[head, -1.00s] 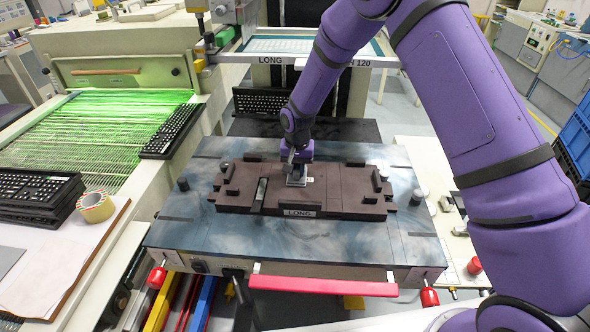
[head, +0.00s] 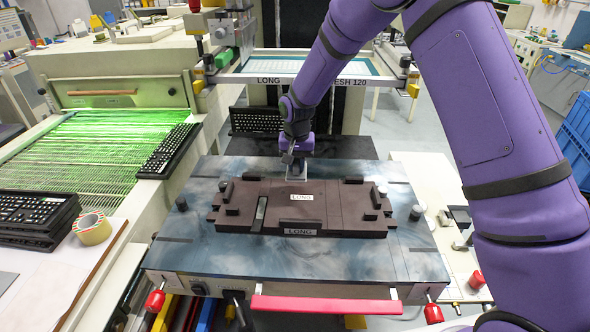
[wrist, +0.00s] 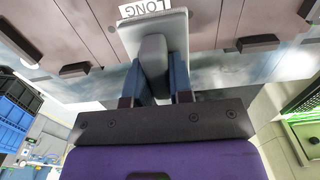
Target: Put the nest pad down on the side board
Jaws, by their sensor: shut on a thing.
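My gripper (head: 298,163) is shut on the grip of a grey, flat pad (head: 297,171), which I take to be the nest pad. In the wrist view the blue fingers (wrist: 160,85) close on its grey block, with the pad's flat plate (wrist: 178,25) beyond. It appears over the back edge of the brown nest plate (head: 345,205); whether it touches is unclear. A pale board (head: 430,180) lies right of the blue-grey table, and another (head: 105,250) lies at left. I cannot tell which is the side board.
The brown nest, labelled LONG, has raised blocks and sits on the blue-grey table (head: 200,255). Short posts stand near its corners. A tape roll (head: 92,228) and stacked keyboards (head: 35,215) are at left. A screen frame (head: 300,79) stands behind.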

